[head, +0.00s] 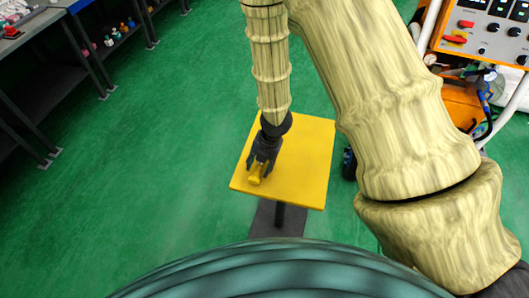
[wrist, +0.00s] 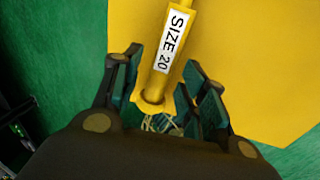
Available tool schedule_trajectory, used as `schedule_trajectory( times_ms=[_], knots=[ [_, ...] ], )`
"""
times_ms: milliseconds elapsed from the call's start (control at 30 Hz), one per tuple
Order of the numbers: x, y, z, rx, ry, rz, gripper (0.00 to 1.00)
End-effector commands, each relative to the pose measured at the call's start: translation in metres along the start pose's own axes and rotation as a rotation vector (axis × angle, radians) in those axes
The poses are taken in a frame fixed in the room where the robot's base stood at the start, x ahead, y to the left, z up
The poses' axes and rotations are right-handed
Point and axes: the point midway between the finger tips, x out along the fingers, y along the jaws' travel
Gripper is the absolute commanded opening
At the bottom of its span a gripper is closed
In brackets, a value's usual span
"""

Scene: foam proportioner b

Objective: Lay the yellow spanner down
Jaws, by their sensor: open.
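The yellow spanner (wrist: 181,72) carries a white label reading "SIZE 20" and shows between my fingers in the wrist view. My gripper (wrist: 165,95) is open, with a finger on each side of the spanner's near end. In the head view my gripper (head: 262,165) is low over the yellow table (head: 305,150), near its left front part. A small part of the spanner (head: 255,178) shows below the fingers there. I cannot tell whether the spanner rests fully on the table top (wrist: 255,60), as yellow lies against yellow.
An orange machine with a control panel (head: 485,35) stands at the right, with hoses beside it. Dark shelving (head: 50,85) with small items runs along the left. The table's right and back parts are bare. Green floor (head: 180,130) is open left of the table.

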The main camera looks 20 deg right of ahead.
Motion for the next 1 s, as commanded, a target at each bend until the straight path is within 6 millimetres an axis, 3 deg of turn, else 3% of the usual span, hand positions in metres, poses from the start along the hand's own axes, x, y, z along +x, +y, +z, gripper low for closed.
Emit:
schedule_trajectory(
  times_ms=[600, 1000],
  knots=[
    [-0.097, 0.001, 0.000, -0.002, -0.002, 0.000, 0.43],
    [-0.113, 0.000, 0.000, 0.000, 0.000, 0.000, 0.43]
  ],
)
